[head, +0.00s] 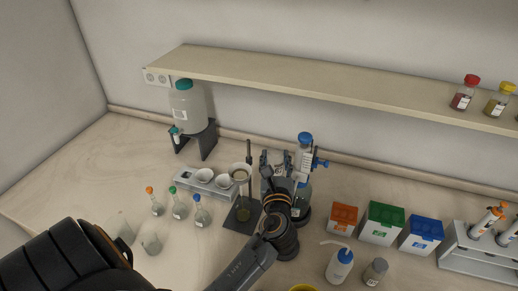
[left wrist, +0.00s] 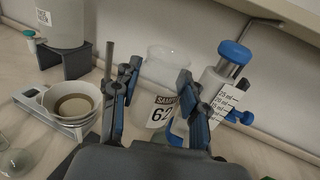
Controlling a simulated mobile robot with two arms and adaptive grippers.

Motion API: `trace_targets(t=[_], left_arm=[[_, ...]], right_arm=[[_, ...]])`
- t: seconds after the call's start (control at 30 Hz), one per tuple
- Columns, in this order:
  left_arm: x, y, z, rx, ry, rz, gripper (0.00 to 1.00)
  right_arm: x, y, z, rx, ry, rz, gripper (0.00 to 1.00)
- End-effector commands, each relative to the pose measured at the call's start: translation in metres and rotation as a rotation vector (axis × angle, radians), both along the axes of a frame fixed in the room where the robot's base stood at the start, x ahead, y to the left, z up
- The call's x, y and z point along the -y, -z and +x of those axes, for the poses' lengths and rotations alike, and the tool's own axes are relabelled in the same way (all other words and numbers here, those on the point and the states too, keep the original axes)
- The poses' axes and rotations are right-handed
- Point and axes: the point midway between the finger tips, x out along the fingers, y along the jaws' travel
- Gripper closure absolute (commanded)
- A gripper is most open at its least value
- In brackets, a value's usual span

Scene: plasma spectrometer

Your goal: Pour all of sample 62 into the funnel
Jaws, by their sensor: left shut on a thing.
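My left gripper (head: 277,163) is at the middle of the head view, just right of the funnel (head: 240,173). In the left wrist view its two fingers (left wrist: 157,98) are shut on a clear container labelled as sample 62 (left wrist: 160,101). The container looks about upright and apart from the funnel; how much is in it I cannot tell. In the head view it is mostly hidden by the gripper. In the left wrist view the funnel (left wrist: 76,106) is left of the fingers, brownish inside. My right gripper is not in view.
A blue-topped dispenser bottle (head: 304,143) stands close behind and right of the gripper. Coloured boxes (head: 382,223) and a wash bottle (head: 339,265) stand right. A shelf (head: 300,86) runs above.

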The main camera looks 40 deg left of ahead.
Motion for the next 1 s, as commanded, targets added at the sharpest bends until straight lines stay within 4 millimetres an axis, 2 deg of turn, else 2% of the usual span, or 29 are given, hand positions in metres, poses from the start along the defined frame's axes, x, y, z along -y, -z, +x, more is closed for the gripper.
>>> trace_targets(t=[0.43,0.8,1.0], left_arm=[[0.0,-0.001,0.0,0.001,0.0,-0.002,0.89],[0.0,-0.027,0.0,0.003,0.0,-0.002,0.89],[0.0,-0.03,0.0,0.001,0.0,-0.001,0.89]], right_arm=[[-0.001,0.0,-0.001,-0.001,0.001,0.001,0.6],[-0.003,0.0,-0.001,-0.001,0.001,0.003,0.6],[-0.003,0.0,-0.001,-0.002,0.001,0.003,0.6]])
